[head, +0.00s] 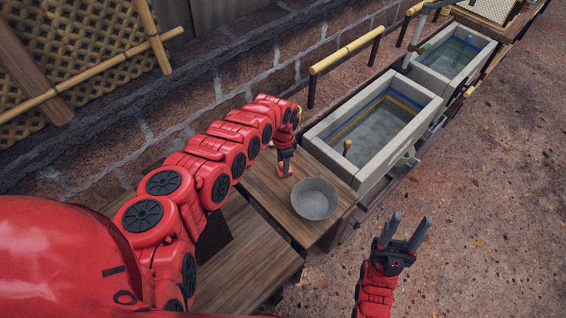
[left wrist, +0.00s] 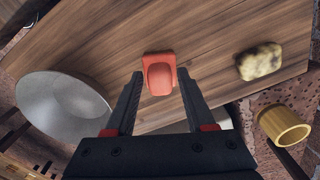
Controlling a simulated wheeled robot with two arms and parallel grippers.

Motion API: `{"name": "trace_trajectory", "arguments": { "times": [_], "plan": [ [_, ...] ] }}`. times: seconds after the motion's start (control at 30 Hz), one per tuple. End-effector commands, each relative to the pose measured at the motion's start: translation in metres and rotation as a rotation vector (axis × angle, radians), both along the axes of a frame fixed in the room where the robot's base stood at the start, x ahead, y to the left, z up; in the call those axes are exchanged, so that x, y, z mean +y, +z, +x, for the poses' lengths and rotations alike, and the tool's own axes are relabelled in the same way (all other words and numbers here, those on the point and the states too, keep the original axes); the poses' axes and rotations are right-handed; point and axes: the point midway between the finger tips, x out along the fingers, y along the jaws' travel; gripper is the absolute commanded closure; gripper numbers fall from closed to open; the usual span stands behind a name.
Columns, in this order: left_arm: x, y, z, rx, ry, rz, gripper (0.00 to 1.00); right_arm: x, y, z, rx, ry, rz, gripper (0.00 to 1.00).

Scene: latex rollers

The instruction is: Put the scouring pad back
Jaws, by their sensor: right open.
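A small red-orange block with a rounded raised top, likely the scouring pad (left wrist: 160,76), lies on the wooden table (left wrist: 215,38) in the left wrist view. My left gripper (left wrist: 160,82) is open, with one finger on each side of it and a visible gap to both. I cannot tell how far the fingers are above the table. In the head view my left gripper (head: 284,172) points down at the table beside the grey bowl, and the pad is mostly hidden there. My right gripper (head: 410,218) is open and empty, over the ground right of the table.
A grey bowl (head: 315,199) stands on the table; it also shows in the left wrist view (left wrist: 62,108). A mottled yellow-black sponge-like piece (left wrist: 260,62) lies near the table edge. A brass-coloured cylinder (left wrist: 284,124) is beyond it. Stone water troughs (head: 375,128) adjoin the table.

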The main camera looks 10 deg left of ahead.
Motion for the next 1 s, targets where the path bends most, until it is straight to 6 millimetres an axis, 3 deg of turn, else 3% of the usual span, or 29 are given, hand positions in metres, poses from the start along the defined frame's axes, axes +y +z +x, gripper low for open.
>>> {"name": "trace_trajectory", "arguments": {
  "times": [0.33, 0.53, 1.0],
  "plan": [
    [0.0, 0.001, 0.0, 0.0, 0.0, 0.0, 0.34, 0.0, 0.001, 0.0, 0.0, 0.0, 0.0, 0.5],
    [-0.001, 0.014, 0.0, 0.001, -0.001, -0.003, 0.34, 0.0, 0.003, 0.0, 0.0, 0.0, 0.0, 0.5],
    [0.002, 0.091, 0.002, -0.004, 0.0, 0.004, 0.34, 0.0, -0.009, 0.0, 0.0, 0.0, 0.0, 0.5]
  ]
}}
